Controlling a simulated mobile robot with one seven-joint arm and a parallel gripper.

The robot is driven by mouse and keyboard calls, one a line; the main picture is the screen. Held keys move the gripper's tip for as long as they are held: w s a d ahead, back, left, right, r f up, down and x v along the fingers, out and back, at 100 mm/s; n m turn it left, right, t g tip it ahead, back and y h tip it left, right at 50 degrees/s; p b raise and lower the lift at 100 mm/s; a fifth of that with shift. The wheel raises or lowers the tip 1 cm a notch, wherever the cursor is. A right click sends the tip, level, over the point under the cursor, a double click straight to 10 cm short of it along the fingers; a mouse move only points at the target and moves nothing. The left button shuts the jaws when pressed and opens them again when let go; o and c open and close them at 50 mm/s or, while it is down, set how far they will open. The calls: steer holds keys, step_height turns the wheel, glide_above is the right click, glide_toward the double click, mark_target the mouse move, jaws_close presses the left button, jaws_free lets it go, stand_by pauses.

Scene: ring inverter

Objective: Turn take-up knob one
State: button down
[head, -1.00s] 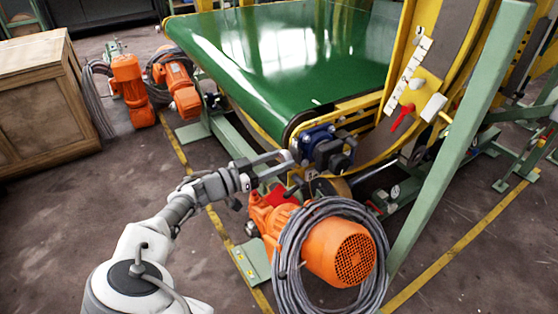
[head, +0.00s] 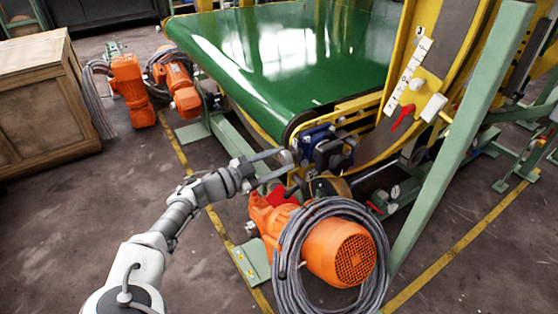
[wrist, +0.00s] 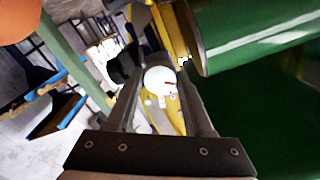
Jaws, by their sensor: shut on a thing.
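A pale round knob (wrist: 160,81) with a small red mark sits between my gripper's two fingers in the wrist view. My gripper (wrist: 162,88) is shut on this knob, one finger on each side. In the head view, my gripper (head: 284,163) reaches in from the left to the blue and black block (head: 322,146) below the belt's front corner. The knob (head: 287,157) is small there and partly hidden by the fingers. I cannot read any number on it.
An orange motor (head: 338,252) wrapped in grey cable (head: 290,262) stands just below my gripper. The green belt (head: 285,60) lies above and behind. A red lever (head: 403,117) is on the yellow frame to the right. Open floor (head: 110,215) is at the left.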

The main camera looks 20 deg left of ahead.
steer(key=shift+a+r, duration=0.1)
steer(key=shift+c, duration=1.4)
jaws_free()
steer(key=shift+s, duration=0.1)
steer(key=p+v, duration=0.3)
steer(key=v, duration=1.4)
steer(key=shift+p, duration=0.3)
steer(key=shift+s+a, duration=0.1)
steer(key=shift+s, duration=0.1)
